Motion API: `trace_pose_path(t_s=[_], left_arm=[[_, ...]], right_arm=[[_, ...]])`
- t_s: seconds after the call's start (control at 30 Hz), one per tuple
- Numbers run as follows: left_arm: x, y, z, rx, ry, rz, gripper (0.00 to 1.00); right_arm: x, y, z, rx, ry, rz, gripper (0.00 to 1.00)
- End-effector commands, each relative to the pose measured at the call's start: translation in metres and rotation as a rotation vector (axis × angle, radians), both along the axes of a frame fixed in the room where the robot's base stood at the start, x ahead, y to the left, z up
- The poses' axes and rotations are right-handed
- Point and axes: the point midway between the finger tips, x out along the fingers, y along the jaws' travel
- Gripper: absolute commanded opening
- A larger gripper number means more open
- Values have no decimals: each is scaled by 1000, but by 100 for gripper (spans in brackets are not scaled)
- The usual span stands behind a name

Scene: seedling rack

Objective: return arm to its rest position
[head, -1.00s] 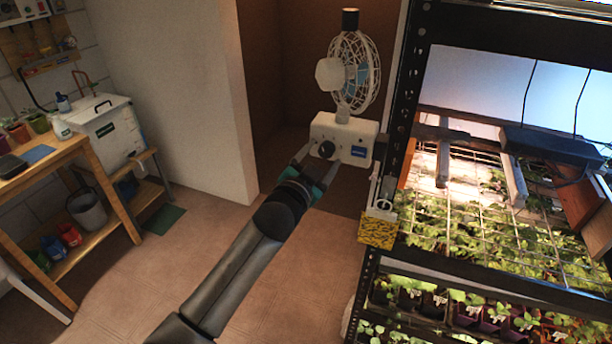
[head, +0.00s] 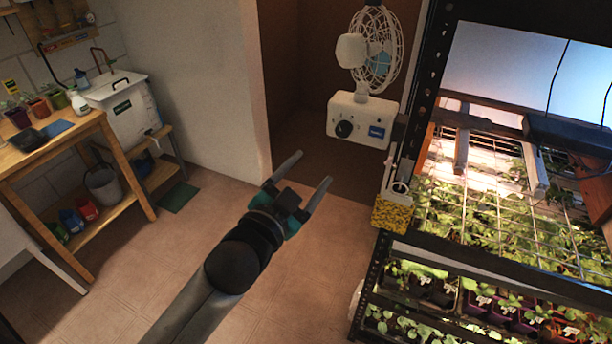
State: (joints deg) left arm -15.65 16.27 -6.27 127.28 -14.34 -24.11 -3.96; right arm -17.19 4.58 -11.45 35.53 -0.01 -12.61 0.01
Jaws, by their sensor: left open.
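My left gripper (head: 308,172) is open and empty in the head view. Its two fingers point up and to the right over the floor in front of the brown doorway. It is below and left of the white fan's control box (head: 360,120) and apart from it. The box has a black knob and a blue label, and the caged fan (head: 377,50) stands above it. My right gripper is not in view.
The seedling rack (head: 400,150) with lit plant trays stands at the right, a yellow patterned block (head: 392,213) at its near post. A wooden bench (head: 75,135) with pots stands at the left, a grey bucket (head: 102,184) on its lower shelf.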

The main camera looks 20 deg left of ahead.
Motion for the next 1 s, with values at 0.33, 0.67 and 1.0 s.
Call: trace_pose_path(t_s=[0.33, 0.67, 1.0], left_arm=[[-5, 1, 1, 1, -1, 1, 73], [-4, 1, -8, -2, 13, 2, 73], [-13, 13, -217, -61, 344, 50, 73]], right_arm=[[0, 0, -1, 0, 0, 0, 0], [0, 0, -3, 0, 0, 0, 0], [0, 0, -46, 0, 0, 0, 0]])
